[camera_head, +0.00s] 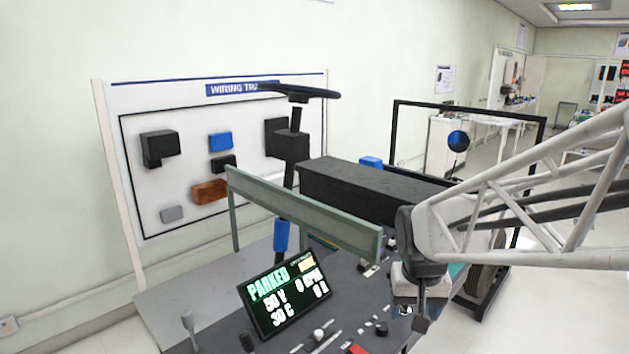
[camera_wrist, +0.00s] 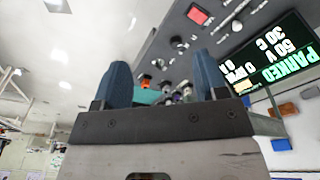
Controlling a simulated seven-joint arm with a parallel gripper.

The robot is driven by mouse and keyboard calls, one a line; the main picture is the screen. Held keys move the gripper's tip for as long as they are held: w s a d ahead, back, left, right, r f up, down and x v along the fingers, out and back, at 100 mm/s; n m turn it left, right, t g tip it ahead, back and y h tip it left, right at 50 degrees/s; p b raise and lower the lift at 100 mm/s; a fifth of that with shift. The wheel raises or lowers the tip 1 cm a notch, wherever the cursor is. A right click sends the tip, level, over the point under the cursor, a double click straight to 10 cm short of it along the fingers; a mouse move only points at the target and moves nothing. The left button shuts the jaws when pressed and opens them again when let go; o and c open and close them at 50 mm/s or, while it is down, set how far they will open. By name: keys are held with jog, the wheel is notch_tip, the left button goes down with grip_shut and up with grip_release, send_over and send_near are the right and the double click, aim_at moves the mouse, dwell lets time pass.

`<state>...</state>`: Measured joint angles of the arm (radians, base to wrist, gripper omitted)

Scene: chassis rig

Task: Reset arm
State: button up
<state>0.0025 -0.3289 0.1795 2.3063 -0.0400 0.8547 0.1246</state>
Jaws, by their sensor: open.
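My gripper (camera_head: 420,308) is at the lower right of the head view, at the end of my white lattice arm, above the right side of the control panel. In the wrist view my gripper (camera_wrist: 163,85) shows two blue-grey fingers standing wide apart. Nothing is held between them. Behind the fingers in the wrist view are several small knobs on the dark panel (camera_wrist: 185,45). Whether the fingertips touch the panel cannot be told.
A display reading PARKED (camera_head: 285,293) stands on the panel, left of my gripper. A grey-green rail (camera_head: 300,215) and a long black box (camera_head: 365,190) lie behind it. A steering wheel (camera_head: 300,91) rises in front of a wiring board (camera_head: 180,115). Levers (camera_head: 188,322) stand at front left.

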jog(key=s+r+n+t, duration=0.1)
jog(key=s+r, duration=0.2)
jog(key=s, duration=1.3)
jog(key=shift+s+r, duration=0.2)
jog(key=shift+a, duration=0.1)
dwell(0.4)
